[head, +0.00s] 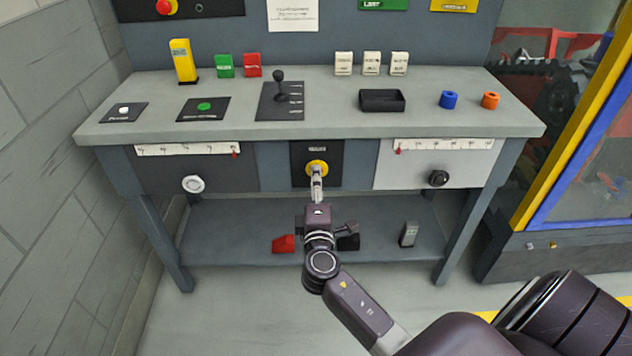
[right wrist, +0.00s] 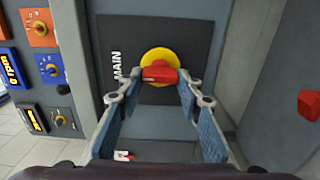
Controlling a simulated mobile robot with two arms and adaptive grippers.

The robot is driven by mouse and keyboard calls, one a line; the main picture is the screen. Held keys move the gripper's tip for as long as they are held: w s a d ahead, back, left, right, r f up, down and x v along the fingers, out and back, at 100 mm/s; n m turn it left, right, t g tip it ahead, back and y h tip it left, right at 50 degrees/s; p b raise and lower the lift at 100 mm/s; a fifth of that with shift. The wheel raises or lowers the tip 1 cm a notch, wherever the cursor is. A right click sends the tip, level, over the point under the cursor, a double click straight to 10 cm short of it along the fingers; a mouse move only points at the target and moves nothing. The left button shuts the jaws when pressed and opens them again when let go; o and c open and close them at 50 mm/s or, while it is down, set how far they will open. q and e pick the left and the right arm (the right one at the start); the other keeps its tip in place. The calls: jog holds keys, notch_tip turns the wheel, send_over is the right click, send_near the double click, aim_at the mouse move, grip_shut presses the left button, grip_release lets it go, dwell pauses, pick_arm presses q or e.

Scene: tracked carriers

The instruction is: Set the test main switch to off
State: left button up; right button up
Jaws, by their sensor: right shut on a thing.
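The main switch (head: 317,166) is a rotary switch on a black plate in the middle of the bench's front. It has a yellow round base and a red handle. In the right wrist view the red handle (right wrist: 160,75) lies crosswise in the picture on the yellow disc, beside the label "MAIN". My right gripper (head: 317,182) reaches it from the front. Its fingertips (right wrist: 158,90) are closed on the handle's two ends. In the head view the fingers hide most of the handle. My left gripper is not in view.
Either side of the switch are a white knob (head: 193,184) and a black knob (head: 438,178) under slider scales. The bench top (head: 330,112) carries a lever (head: 279,88), a black tray (head: 382,100) and coloured blocks. Small items lie on the lower shelf (head: 240,240).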

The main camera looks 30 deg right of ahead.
jog(key=o, duration=1.2)
jog(key=shift+c, duration=0.2)
jog(key=shift+a, duration=0.1)
jog(key=v, duration=1.2)
